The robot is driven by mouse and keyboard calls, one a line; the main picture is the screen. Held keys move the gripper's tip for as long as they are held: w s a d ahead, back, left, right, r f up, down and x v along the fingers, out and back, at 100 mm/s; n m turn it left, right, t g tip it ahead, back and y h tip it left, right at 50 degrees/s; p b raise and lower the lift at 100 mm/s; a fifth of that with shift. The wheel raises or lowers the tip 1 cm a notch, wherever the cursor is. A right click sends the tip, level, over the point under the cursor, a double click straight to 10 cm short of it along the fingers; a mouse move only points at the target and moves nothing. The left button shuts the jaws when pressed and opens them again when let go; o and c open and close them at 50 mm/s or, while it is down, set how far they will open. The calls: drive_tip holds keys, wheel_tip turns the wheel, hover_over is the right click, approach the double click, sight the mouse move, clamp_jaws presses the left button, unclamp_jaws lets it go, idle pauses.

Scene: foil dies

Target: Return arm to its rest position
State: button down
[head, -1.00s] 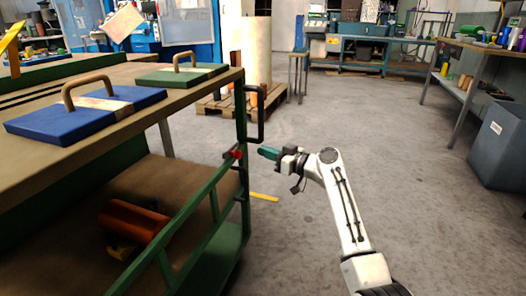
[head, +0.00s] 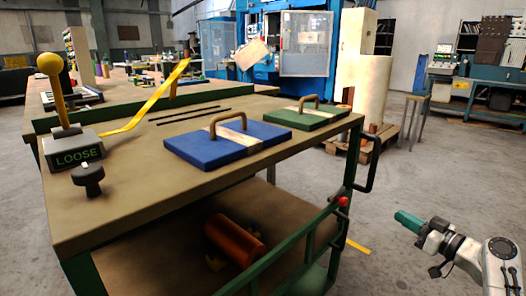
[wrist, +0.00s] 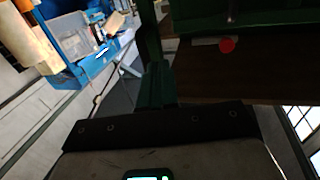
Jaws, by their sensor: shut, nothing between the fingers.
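My gripper (head: 409,221) is at the lower right of the head view, at the end of my white arm. Its teal fingers are together, with nothing between them. It is held in the air, to the right of the workbench (head: 120,207) and apart from it. In the wrist view the closed teal fingers (wrist: 157,85) point up the picture. The bench's green frame and the red knob (wrist: 227,45) show beyond them. The knob also shows in the head view (head: 343,201) on the bench's green side rail.
A blue die (head: 205,151) and a green die (head: 290,119) with handles lie on the bench. A yellow-knobbed lever on a box marked LOOSE (head: 75,150) stands at its left. An orange cylinder (head: 232,240) lies on the lower shelf.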

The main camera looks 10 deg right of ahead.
drive_tip(key=s+a+f+m+g+h, duration=0.1)
drive_tip(key=s+a+f+g, duration=0.9)
drive_tip(key=s+a+f, duration=0.95)
drive_tip(key=s+a+f+m+g+h, duration=0.1)
drive_tip(key=s+f+m+g+h, duration=0.15)
drive_tip(key=s, duration=0.95)
drive_tip(key=s+f+m+g+h, duration=0.1)
drive_tip(key=s+f+g+h, duration=0.2)
drive_tip(key=s, duration=0.9)
wheel_tip(320, 180, up, 37)
drive_tip(key=w+p, duration=0.1)
drive_tip(key=p, duration=3.5)
drive_tip(key=shift+a+r, duration=0.15)
drive_tip(key=shift+w+g, duration=0.1)
drive_tip(key=shift+g, duration=0.15)
